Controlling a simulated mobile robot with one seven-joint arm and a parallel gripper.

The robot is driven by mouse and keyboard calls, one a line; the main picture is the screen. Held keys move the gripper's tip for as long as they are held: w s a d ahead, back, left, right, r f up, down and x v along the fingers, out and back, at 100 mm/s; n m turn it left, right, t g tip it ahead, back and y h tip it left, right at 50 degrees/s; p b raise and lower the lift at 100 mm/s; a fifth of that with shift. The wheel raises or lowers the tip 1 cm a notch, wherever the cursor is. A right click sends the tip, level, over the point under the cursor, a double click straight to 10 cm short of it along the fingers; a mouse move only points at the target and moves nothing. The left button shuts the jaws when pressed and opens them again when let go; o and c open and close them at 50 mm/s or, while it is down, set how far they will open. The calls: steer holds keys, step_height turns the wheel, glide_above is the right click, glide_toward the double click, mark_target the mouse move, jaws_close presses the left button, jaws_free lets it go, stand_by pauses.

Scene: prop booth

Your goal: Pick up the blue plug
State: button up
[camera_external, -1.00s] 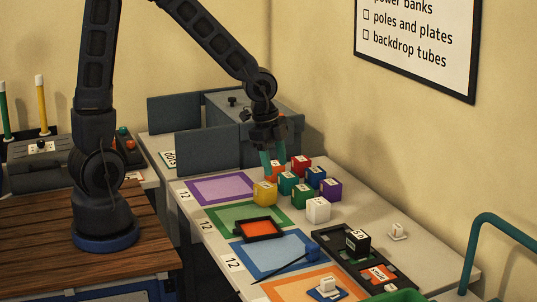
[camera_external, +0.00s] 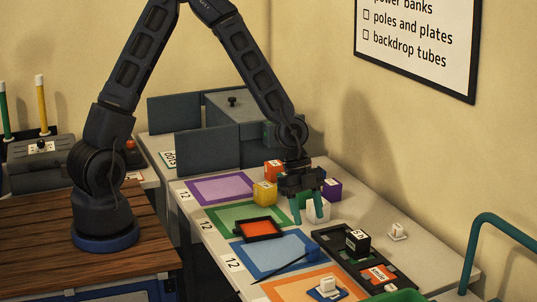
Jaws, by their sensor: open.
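A small blue piece with a white upright top (camera_external: 327,288) sits on the orange-bordered mat at the front of the table; it is the only plug-like blue thing I can make out. My gripper (camera_external: 307,212) points down with its green fingers apart, empty, over the group of cubes. It is well behind the blue piece, away from it. The white cube (camera_external: 318,213) shows partly behind and between the fingers. My gripper hides several other cubes, the blue one among them.
A yellow cube (camera_external: 265,194), orange cube (camera_external: 274,171) and purple cube (camera_external: 332,189) stand close around my gripper. An orange tray (camera_external: 260,229) and a black tray (camera_external: 332,240) with a black block (camera_external: 357,243) lie ahead. A similar white piece (camera_external: 398,231) stands at right.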

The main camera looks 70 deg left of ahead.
mark_target(313, 245)
steer(key=shift+x, duration=2.25)
steer(key=shift+s+x, duration=0.15)
steer(key=shift+x, duration=1.15)
steer(key=shift+s+x, duration=0.15)
steer(key=shift+x, duration=1.15)
steer(key=shift+a+f, duration=0.1)
steer(key=shift+a, duration=0.05)
steer(key=c, duration=1.1)
